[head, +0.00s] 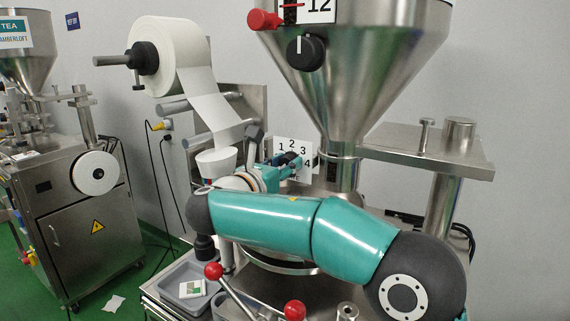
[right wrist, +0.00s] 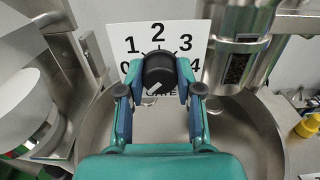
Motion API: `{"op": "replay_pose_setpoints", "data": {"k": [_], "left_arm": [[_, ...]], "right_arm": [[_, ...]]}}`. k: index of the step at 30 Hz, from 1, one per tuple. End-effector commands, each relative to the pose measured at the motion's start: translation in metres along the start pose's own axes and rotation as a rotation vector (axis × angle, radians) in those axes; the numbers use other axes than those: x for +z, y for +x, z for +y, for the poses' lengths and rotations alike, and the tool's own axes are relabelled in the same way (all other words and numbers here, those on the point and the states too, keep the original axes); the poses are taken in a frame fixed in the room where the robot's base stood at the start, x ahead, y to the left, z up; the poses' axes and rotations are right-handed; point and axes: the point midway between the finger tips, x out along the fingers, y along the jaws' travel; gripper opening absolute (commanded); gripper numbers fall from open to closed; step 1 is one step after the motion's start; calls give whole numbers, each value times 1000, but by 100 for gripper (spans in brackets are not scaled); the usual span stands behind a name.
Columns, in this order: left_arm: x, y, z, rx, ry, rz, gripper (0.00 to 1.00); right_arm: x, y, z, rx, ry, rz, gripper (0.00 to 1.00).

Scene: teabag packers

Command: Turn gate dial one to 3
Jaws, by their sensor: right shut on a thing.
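The gate dial is a black knob (right wrist: 159,70) in front of a white plate numbered 0 to 4 (right wrist: 158,36) in the right wrist view. A short slanted white mark shows low on the knob; I cannot tell for sure which number it points to. My right gripper (right wrist: 161,80) is shut on the knob, one finger on each side. In the head view the number plate (head: 293,147) stands below the big hopper, and my right gripper (head: 292,160) reaches it, mostly covering the knob. My left gripper is not in view.
Another black dial (head: 306,53) sits on the steel hopper (head: 365,60), beside a red knob (head: 262,19). A paper roll (head: 170,55) hangs at the left. Red-balled levers (head: 213,270) and a grey tray (head: 176,282) are at the front. A second machine (head: 75,200) stands at the far left.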

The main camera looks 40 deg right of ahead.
Motion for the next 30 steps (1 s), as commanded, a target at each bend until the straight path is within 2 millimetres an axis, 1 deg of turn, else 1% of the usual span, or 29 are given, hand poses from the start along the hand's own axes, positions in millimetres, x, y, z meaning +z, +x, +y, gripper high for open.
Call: {"op": "replay_pose_setpoints", "data": {"k": [8,14,30], "left_arm": [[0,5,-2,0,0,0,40],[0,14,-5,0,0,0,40],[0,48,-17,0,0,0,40]], "right_arm": [[0,-2,2,6,64,-2,0],[-2,-3,2,7,183,-2,0],[-4,-3,1,8,680,1,0]]}}
